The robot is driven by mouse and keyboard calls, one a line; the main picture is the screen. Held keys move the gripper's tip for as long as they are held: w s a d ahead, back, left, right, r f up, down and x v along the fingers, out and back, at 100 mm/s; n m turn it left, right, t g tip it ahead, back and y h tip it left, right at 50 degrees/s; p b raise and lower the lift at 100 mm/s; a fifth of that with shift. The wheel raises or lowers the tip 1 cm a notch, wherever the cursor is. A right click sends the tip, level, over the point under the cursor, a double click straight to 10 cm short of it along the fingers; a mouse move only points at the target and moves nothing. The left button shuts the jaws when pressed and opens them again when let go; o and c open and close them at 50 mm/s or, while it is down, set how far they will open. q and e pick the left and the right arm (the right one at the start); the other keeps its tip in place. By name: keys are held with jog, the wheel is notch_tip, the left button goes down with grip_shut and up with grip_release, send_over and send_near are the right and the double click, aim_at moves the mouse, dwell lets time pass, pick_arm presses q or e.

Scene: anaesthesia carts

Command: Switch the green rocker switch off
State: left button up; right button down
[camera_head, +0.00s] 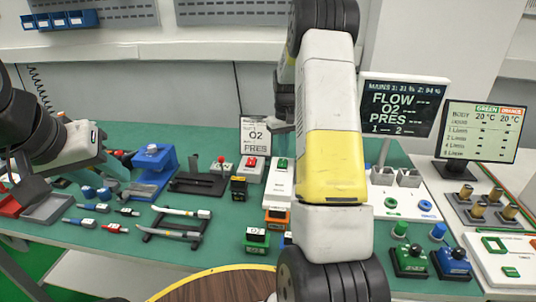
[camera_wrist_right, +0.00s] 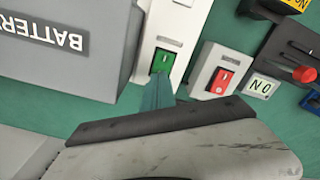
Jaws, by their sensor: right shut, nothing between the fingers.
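The green rocker switch (camera_head: 283,163) sits at the upper end of a white panel (camera_head: 279,183) in the head view. In the right wrist view the green rocker (camera_wrist_right: 162,61) has a white mark, and the white housing (camera_wrist_right: 172,25) surrounds it. My right gripper (camera_wrist_right: 158,82) is shut and empty, its teal fingertips at the rocker's lower edge; I cannot tell whether they touch. In the head view my right arm hides most of that gripper. My left gripper (camera_head: 117,168) is at the left over the bench, far from the switch; its jaw gap is unclear.
A red rocker switch (camera_wrist_right: 224,80) on its own white box stands beside the green one. A grey battery box (camera_wrist_right: 75,45) is on the other side. A black stand with a red knob (camera_head: 221,161) and two screens (camera_head: 400,108) stand nearby. Small tools lie at left.

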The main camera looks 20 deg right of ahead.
jog(key=shift+f, duration=1)
dwell(0.4)
jog(key=shift+r, duration=3.55)
notch_tip(320, 180, up, 8)
jog(key=t, duration=0.2)
send_over(283, 160)
jog(key=s+a, duration=0.4)
jog(key=s, duration=0.1)
jog(key=s+a+r+t+y, duration=0.1)
jog(key=s+a+r, duration=0.4)
jog(key=s+r, duration=0.15)
jog(key=s+a+r+t, duration=0.1)
jog(key=s+a, duration=0.2)
jog(key=s, duration=0.6)
jog(key=s+a+t+y, duration=0.1)
jog(key=s+a, duration=0.3)
jog(key=s, duration=0.5)
jog(key=shift+s+r+t, duration=0.25)
jog(key=shift+r+t, duration=0.15)
jog(key=shift+t, duration=0.2)
